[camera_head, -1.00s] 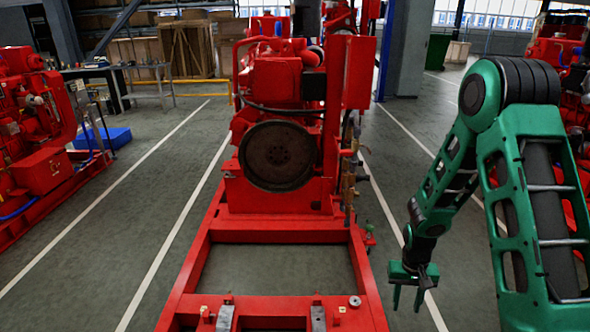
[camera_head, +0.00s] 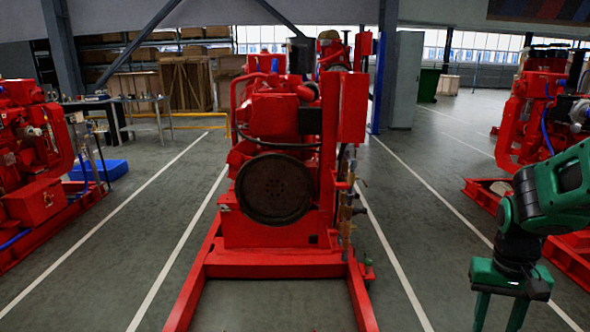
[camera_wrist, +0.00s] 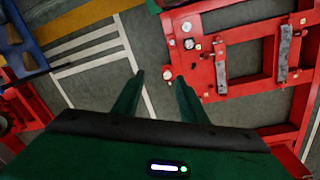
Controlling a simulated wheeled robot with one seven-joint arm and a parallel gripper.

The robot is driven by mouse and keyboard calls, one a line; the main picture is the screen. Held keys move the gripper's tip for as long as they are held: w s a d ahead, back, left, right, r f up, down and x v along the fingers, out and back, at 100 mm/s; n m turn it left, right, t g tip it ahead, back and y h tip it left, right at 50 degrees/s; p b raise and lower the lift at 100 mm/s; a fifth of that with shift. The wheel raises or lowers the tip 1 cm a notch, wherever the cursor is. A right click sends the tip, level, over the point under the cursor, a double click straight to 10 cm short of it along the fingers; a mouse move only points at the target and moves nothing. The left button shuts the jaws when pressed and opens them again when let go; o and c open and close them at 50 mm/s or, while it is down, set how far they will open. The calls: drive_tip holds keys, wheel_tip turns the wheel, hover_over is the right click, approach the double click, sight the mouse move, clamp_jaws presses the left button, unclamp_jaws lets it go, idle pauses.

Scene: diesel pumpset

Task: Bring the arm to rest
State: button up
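My green gripper (camera_head: 499,312) hangs at the lower right in the head view, fingers pointing down, to the right of the red diesel pumpset (camera_head: 270,110). Its two fingers are apart with nothing between them. In the wrist view the gripper (camera_wrist: 154,77) also shows a gap between the fingers, with grey floor behind it. The pumpset's red base frame (camera_head: 275,263) lies left of the gripper in the head view. A red frame (camera_wrist: 240,85) with bolts and grey mounts shows to the right of the fingers in the wrist view, apart from them.
Another red pumpset (camera_head: 35,150) stands at the left, and one (camera_head: 535,110) stands behind my arm at the right. A blue box (camera_head: 98,170) lies on the floor at left. A marked floor aisle (camera_head: 415,190) right of the central pumpset is clear.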

drive_tip(key=s+r, duration=0.3)
drive_tip(key=s, duration=0.3)
drive_tip(key=s+r+m+y, duration=0.1)
drive_tip(key=s+r, duration=0.2)
drive_tip(key=s, duration=0.4)
drive_tip(key=shift+s+a+r+t, duration=0.15)
drive_tip(key=shift+a+r+t, duration=0.15)
drive_tip(key=shift+a, duration=0.15)
drive_tip(key=shift+w+f, duration=0.25)
drive_tip(key=shift+w, duration=0.4)
drive_tip(key=shift+c, duration=0.6)
